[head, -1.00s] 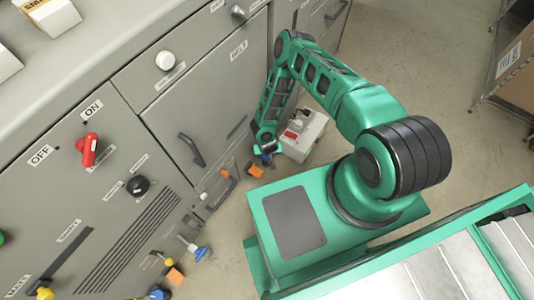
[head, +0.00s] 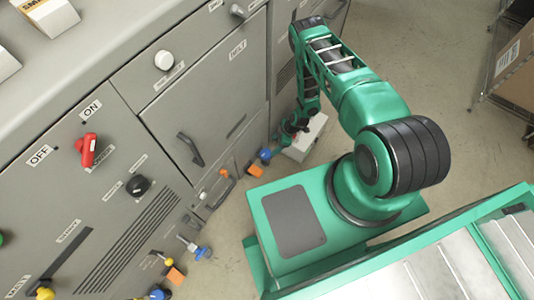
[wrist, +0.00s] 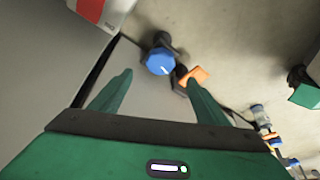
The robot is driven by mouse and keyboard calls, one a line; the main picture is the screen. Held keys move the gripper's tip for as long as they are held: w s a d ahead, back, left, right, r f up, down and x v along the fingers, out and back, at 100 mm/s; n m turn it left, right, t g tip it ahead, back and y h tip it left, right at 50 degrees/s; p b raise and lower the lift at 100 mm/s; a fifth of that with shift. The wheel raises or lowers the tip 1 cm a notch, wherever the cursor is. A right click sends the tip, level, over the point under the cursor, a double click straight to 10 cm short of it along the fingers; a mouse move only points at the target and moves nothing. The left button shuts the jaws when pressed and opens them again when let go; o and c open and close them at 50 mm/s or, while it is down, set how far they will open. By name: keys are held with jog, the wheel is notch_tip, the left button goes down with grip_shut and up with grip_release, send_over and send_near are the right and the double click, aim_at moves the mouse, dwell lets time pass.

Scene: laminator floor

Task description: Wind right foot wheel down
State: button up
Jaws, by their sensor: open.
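A blue foot wheel (head: 265,155) with a white mark on its face is low at the right end of the cabinet front. In the wrist view the blue wheel (wrist: 160,62) is ahead of my gripper (wrist: 158,83), between the lines of the two fingers and apart from them. An orange block (wrist: 196,75) is beside the wheel, close to the right fingertip; the block also shows in the head view (head: 255,170). My gripper is open and empty. In the head view my gripper (head: 291,127) is small and partly hidden by its own arm.
A white box (head: 305,143) stands on the floor by the gripper; its red-and-white end (wrist: 100,12) shows in the wrist view. Another blue wheel (head: 202,253) and orange block (head: 175,275) are farther left. Open floor lies right.

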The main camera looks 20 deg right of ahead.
aim_at(266, 153)
jog(key=x, duration=1)
jog(key=shift+a+f, duration=0.25)
jog(key=shift+f, duration=0.05)
jog(key=shift+c, duration=0.2)
jog(key=c, duration=1)
